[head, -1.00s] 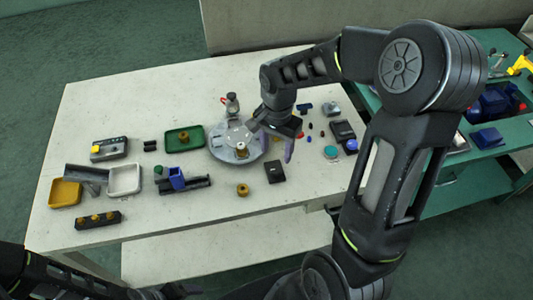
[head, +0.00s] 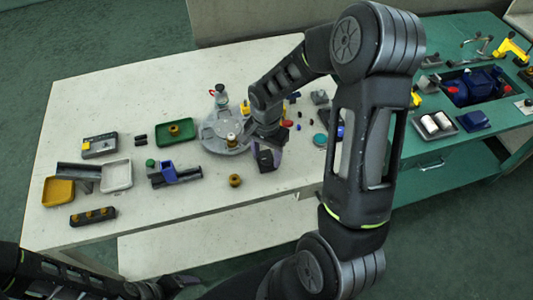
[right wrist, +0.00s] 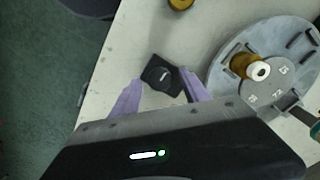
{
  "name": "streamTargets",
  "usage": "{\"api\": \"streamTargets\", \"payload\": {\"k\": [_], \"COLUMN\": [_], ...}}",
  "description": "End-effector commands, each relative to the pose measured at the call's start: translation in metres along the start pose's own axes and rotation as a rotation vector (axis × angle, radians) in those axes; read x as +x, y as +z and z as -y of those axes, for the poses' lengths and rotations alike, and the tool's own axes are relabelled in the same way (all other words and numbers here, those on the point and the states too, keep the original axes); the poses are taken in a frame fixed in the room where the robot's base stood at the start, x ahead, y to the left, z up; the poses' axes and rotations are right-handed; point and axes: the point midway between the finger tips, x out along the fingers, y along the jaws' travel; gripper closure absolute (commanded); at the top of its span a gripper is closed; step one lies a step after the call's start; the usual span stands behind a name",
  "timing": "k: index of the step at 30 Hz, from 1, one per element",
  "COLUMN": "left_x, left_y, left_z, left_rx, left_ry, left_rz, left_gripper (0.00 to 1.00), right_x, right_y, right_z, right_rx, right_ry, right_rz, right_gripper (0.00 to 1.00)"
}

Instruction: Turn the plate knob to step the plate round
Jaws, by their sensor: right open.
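The plate knob (right wrist: 158,74) is a dark square block with a small pale mark on top. In the right wrist view it lies between the tips of my right gripper's purple fingers (right wrist: 160,80). The fingers are apart; I see no clear contact. In the head view my right gripper (head: 268,158) is low at the near right of the plate and largely hides the knob. The round grey plate (head: 212,143) has slots round its rim and a brass and white piece (right wrist: 249,67) on it. My left gripper (head: 172,287) is at the bottom left, its fingers unclear.
A brass ring (head: 234,180) stands in front of the plate. A green tray (head: 163,139), a blue part (head: 168,172), a white tray (head: 117,176) and a yellow tray (head: 58,192) stand to the left. A bottle (head: 220,98) stands behind the plate. Small parts lie to the right.

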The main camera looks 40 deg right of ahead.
Motion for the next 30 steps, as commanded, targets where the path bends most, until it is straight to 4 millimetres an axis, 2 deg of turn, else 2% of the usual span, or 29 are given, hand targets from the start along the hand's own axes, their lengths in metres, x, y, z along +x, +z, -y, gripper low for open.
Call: {"api": "streamTargets", "payload": {"k": [9,27,30], "left_x": [-0.0002,-0.0003,-0.0003], "left_y": [0.0001,0.0000,0.0000], "left_z": [0.0000,0.0000,0.0000], "left_rx": [0.000,0.000,0.000], "left_ry": [0.000,0.000,0.000], "left_rz": [0.000,0.000,0.000], "left_gripper": [0.20,0.20,0.20], "right_x": [0.0033,0.0028,0.0028], "right_y": [0.0000,-0.0001,-0.0001], "right_z": [0.0000,0.0002,0.0003], "right_rx": [0.000,0.000,0.000], "right_ry": [0.000,-0.001,-0.001], "right_rz": [0.000,-0.001,-0.001], "right_gripper": [0.47,0.96,1.00]}}
